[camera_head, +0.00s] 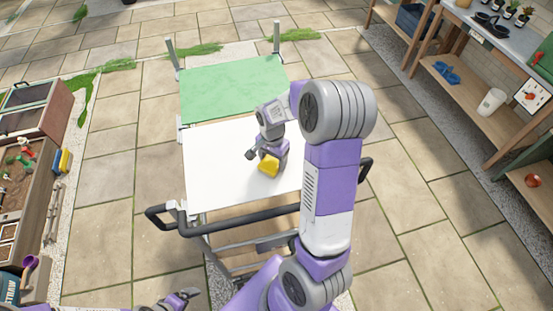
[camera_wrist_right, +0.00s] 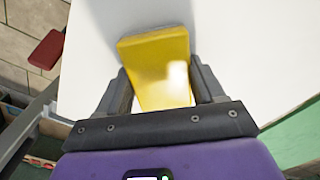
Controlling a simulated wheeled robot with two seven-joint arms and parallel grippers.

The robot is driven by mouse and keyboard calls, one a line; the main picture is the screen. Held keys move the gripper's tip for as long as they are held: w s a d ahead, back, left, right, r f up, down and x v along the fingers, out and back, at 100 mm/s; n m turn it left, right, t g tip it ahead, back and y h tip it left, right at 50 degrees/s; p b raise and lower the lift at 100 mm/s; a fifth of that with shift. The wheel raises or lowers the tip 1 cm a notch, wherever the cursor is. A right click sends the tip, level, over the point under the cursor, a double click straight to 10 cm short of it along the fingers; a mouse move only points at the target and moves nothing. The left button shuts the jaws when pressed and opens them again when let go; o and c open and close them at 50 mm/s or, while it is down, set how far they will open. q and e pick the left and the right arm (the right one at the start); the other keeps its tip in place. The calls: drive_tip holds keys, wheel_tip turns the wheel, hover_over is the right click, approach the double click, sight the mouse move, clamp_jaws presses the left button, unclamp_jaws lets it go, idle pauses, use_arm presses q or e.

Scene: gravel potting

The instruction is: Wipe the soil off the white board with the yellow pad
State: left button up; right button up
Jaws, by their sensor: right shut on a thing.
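The white board (camera_head: 215,165) lies flat on a cart, and its right part is hidden behind my right arm. It also fills much of the right wrist view (camera_wrist_right: 250,45). I see no clear soil on the parts that show. My right gripper (camera_head: 265,161) is shut on the yellow pad (camera_head: 269,167), over the middle of the board. In the right wrist view the pad (camera_wrist_right: 160,62) sits between the two fingers. I cannot tell whether it touches the board. My left gripper (camera_head: 182,298) is at the bottom edge, away from the board, its fingers partly seen.
A green panel (camera_head: 235,88) adjoins the board's far side, with upright posts at its far corners. A dark handle bar (camera_head: 250,221) runs along the cart's near side. A planter bench stands at the left and wooden shelves (camera_head: 480,95) at the right. Open paving surrounds the cart.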

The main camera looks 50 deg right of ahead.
drive_tip(key=shift+w+d, duration=0.45)
drive_tip(key=shift+w, duration=0.2)
drive_tip(key=shift+w+d, duration=0.4)
drive_tip(key=shift+w, duration=0.25)
drive_tip(key=shift+w+d+p, duration=0.25)
drive_tip(key=shift+w+d, duration=0.2)
drive_tip(key=shift+w, duration=0.3)
drive_tip(key=shift+w+d+p, duration=0.2)
drive_tip(key=shift+w+d, duration=0.25)
drive_tip(key=shift+w, duration=0.25)
drive_tip(key=shift+w+d+p, duration=0.25)
drive_tip(key=shift+w+d, duration=0.35)
drive_tip(key=shift+w, duration=0.35)
drive_tip(key=shift+w+d+p, duration=0.3)
drive_tip(key=shift+w+d, duration=0.25)
drive_tip(key=shift+w, duration=0.45)
drive_tip(key=shift+w+d+p, duration=0.25)
drive_tip(key=shift+w+d, duration=0.35)
drive_tip(key=shift+w, duration=0.35)
